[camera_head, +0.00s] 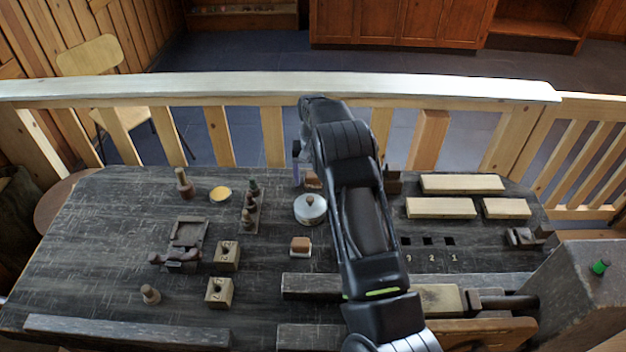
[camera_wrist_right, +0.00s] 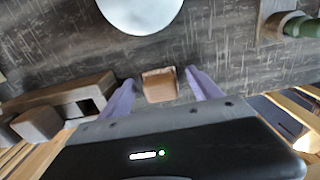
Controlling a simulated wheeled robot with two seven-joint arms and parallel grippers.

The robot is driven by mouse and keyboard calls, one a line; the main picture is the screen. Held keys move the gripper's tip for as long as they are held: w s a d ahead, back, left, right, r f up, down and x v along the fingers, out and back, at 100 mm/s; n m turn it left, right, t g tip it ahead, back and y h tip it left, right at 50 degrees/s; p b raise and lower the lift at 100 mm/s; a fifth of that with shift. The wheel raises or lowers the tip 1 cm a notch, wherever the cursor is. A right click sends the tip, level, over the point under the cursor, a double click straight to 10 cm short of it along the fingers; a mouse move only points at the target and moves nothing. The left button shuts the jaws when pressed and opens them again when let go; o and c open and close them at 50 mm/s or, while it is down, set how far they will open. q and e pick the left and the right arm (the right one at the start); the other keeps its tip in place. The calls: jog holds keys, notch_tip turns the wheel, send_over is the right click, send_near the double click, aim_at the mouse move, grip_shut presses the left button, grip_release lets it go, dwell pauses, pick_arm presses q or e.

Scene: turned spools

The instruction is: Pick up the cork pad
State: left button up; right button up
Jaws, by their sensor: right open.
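A small brown block that looks like the cork pad (camera_wrist_right: 160,86) lies on the dark bench between the lavender fingers of my right gripper (camera_wrist_right: 160,78) in the wrist view. The fingers are open, one on each side, with visible gaps. In the head view the block (camera_head: 313,181) shows partly beside my right arm, just behind the round pale tin (camera_head: 310,209). My right gripper (camera_head: 305,174) is reached over the far part of the bench; one finger shows and the other is hidden by the arm. My left gripper is not in view.
A small rack with dark pegs (camera_head: 250,210) stands left of the tin. A brown-topped block on a pale base (camera_head: 301,246) lies nearer me. Dark blocks (camera_head: 393,181) and pale boards (camera_head: 462,184) lie to the right. A wooden railing (camera_head: 250,88) runs behind the bench.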

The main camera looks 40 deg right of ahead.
aim_at(313, 176)
jog(key=c, duration=1.4)
jog(key=shift+r, duration=0.15)
jog(key=shift+c, duration=0.2)
jog(key=shift+r, duration=0.4)
notch_tip(313, 176, up, 9)
jog(key=shift+p, duration=0.55)
